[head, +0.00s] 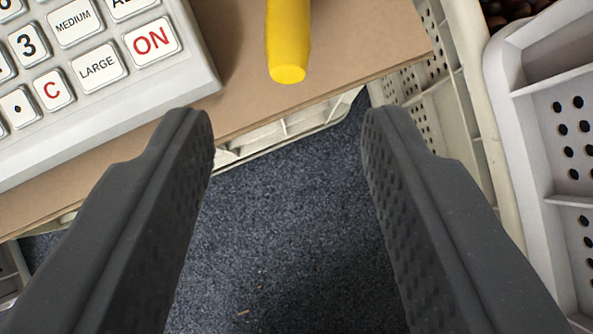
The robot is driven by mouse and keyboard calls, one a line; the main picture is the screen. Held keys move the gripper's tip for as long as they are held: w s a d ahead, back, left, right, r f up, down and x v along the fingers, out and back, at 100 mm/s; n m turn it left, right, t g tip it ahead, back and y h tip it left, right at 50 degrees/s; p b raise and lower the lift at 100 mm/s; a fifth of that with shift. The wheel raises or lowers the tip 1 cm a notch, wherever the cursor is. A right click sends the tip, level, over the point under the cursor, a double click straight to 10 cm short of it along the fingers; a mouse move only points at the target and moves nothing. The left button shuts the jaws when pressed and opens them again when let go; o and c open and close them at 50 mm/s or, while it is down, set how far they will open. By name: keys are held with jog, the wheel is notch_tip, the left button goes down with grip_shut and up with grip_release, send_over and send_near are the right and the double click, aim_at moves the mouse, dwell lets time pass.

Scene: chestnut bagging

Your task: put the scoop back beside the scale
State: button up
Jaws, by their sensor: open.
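The yellow scoop handle (287,45) comes in from the top edge of the head view and ends above the brown board; the rest of the scoop is out of view. The scale's keypad (105,65), pale grey with white keys such as ON, LARGE and MEDIUM, lies at the upper left, to the left of the handle. My gripper (288,130) is open and empty. Its two dark grey fingers stand apart on either side below the handle's end and do not touch it.
The brown board (350,40) lies under the keypad, on pale plastic crates. A perforated pale crate (435,95) stands right of it, and a white crate (540,60) at the far right. Brown chestnuts (510,10) show at the top right. Dark blue carpet (280,220) lies below.

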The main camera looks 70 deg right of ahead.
jog(key=shift+v, duration=0.85)
jog(key=shift+w, duration=0.1)
